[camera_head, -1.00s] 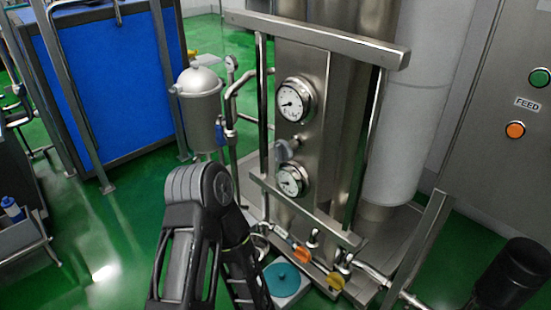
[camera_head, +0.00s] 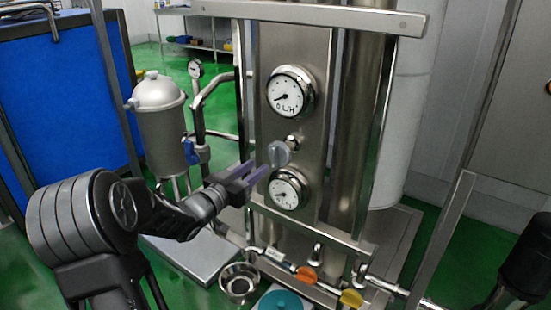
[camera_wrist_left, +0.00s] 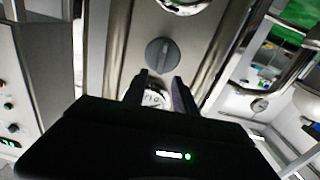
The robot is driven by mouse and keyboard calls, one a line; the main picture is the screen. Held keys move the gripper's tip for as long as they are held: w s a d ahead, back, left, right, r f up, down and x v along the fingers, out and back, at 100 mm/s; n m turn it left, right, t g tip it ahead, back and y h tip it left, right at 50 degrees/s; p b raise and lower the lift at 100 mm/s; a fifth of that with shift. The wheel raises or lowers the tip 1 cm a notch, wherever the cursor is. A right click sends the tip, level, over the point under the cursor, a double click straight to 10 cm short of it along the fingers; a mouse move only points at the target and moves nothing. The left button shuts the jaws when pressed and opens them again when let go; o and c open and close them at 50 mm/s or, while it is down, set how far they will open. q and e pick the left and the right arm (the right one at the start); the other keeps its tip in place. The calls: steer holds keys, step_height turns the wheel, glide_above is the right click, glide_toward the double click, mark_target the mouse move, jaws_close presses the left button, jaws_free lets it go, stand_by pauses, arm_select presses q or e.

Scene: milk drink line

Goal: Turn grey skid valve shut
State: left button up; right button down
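The grey skid valve (camera_head: 280,154) is a round grey knob on the steel panel, between an upper and a lower dial gauge. In the left wrist view the knob (camera_wrist_left: 159,54) shows a raised bar standing nearly upright. My left gripper (camera_head: 252,172) is open, its two fingers pointing at the panel just left of and below the knob. In the left wrist view the fingers (camera_wrist_left: 161,82) are apart, below the knob and in front of the lower gauge. Nothing is between them. My right gripper is not in view.
The upper gauge (camera_head: 290,92) and lower gauge (camera_head: 288,188) flank the knob. A steel rail (camera_head: 310,15) crosses above. An orange handle (camera_head: 306,275) and a yellow handle (camera_head: 351,298) sit low on pipes. A steel canister (camera_head: 160,125) stands left.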

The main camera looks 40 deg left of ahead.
mark_target(273, 155)
arm_select(q)
steer(key=shift+a+f, duration=0.1)
steer(key=shift+w+b, duration=0.3)
steer(key=shift+w, duration=3.6)
steer(key=shift+c, duration=0.4)
jaws_close()
